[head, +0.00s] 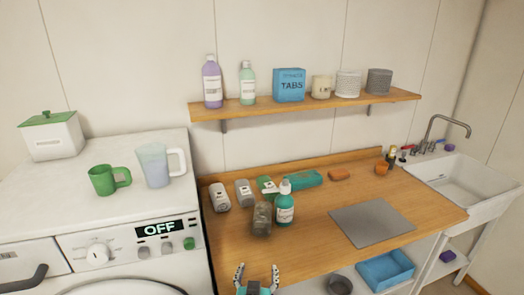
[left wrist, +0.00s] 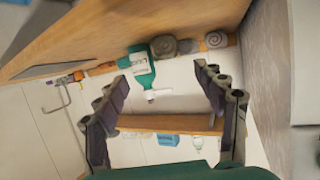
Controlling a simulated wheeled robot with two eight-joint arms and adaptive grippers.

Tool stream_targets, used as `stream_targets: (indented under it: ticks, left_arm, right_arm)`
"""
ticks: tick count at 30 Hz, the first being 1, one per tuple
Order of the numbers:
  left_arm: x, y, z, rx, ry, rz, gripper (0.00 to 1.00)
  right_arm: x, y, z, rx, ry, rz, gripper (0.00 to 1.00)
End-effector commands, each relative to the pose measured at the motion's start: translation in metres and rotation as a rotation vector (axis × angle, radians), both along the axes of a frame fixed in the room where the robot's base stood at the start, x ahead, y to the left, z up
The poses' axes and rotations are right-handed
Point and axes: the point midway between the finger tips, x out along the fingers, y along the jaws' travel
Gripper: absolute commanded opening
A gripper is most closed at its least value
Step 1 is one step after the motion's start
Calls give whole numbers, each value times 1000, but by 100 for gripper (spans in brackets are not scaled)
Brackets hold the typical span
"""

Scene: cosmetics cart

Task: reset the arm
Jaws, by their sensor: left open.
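My left gripper (head: 257,270) shows at the bottom edge of the head view, in front of the wooden counter. Its fingers are spread apart with nothing between them. In the left wrist view the open gripper (left wrist: 165,78) also shows, with the picture turned over. A teal bottle with a white pump top (head: 285,205) stands on the counter beyond the gripper, apart from it. The bottle shows in the left wrist view too (left wrist: 138,66). My right gripper is not in view.
The wooden counter (head: 316,233) holds rolled items, a brownish jar (head: 262,219) and a grey mat (head: 371,222). A washing machine (head: 110,195) stands left, a sink (head: 460,177) right. A shelf (head: 300,104) with bottles hangs above. A blue bin (head: 386,270) sits below.

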Motion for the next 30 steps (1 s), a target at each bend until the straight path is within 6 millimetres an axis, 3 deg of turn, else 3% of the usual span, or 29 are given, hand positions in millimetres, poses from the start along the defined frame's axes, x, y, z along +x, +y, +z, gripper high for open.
stream_targets:
  ticks: [11,19,23,27,30]
  left_arm:
    - [-7,43,7,31,89,66,70]
    - [-29,92,13,58,211,124,70]
    - [-55,124,16,67,309,148,70]
    - [-99,153,18,60,438,148,70]
    - [-129,163,18,45,510,128,70]
  right_arm:
    - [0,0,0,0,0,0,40]
    - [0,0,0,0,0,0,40]
    - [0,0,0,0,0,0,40]
    - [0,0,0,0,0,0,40]
    - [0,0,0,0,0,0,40]
